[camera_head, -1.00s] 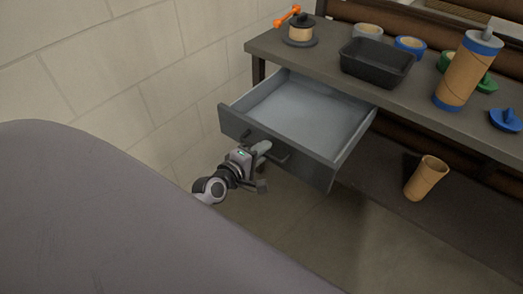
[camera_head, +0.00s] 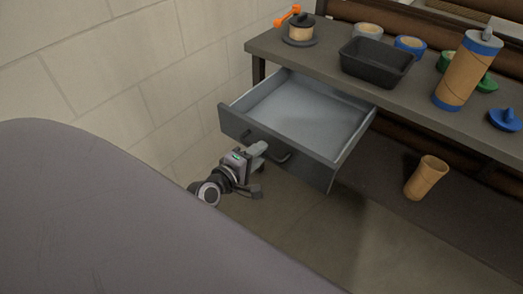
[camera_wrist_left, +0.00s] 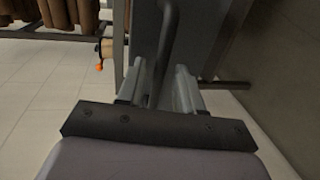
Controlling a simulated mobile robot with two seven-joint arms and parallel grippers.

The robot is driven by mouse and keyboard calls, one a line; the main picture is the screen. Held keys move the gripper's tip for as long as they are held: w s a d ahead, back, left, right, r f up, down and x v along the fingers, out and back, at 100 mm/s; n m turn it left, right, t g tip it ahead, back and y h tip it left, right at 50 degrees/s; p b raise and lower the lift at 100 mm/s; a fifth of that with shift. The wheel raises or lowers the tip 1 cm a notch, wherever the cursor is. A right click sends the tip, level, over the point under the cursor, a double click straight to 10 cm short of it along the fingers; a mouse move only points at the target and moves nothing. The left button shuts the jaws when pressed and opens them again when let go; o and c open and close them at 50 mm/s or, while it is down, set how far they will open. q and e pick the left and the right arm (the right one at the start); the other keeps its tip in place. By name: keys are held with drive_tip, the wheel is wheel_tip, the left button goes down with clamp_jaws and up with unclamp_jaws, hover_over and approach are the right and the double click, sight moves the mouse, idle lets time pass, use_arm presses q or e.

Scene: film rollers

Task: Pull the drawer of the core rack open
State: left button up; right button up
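The grey drawer (camera_head: 325,174) of the core rack (camera_head: 398,98) stands pulled well out under the worktop, and its inside looks empty. A dark bar handle (camera_head: 284,158) is on its front. My left gripper (camera_head: 260,157) is at the drawer front by the handle, with its fingers apart. In the left wrist view, the handle bar (camera_wrist_left: 170,42) runs upright between the two spread fingers of the left gripper (camera_wrist_left: 160,88), with a gap visible beside it. Part of the handle is hidden behind the gripper in the head view. My right gripper is not in view.
On the worktop are a black tray (camera_head: 376,63), a film roll with an orange crank (camera_head: 299,30), a tall cardboard roller (camera_head: 466,73) and several tape rolls. A cardboard tube (camera_head: 426,177) stands on the lower shelf. A block wall (camera_head: 150,85) is at left.

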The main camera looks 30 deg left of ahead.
use_arm(q)
drive_tip(key=shift+v, duration=2.55)
drive_tip(key=s+d+f+m+g+p, duration=0.1)
drive_tip(key=s+d+m+g+p, duration=0.1)
drive_tip(key=s+m, duration=0.4)
drive_tip(key=s+d+f+m+g+h+p, duration=0.1)
drive_tip(key=s+d+m+g+p, duration=0.2)
drive_tip(key=s+d+m, duration=0.4)
drive_tip(key=m+p, duration=0.1)
drive_tip(key=m, duration=0.5)
drive_tip(key=shift+d+f+p, duration=0.25)
drive_tip(key=shift+f+p, duration=0.05)
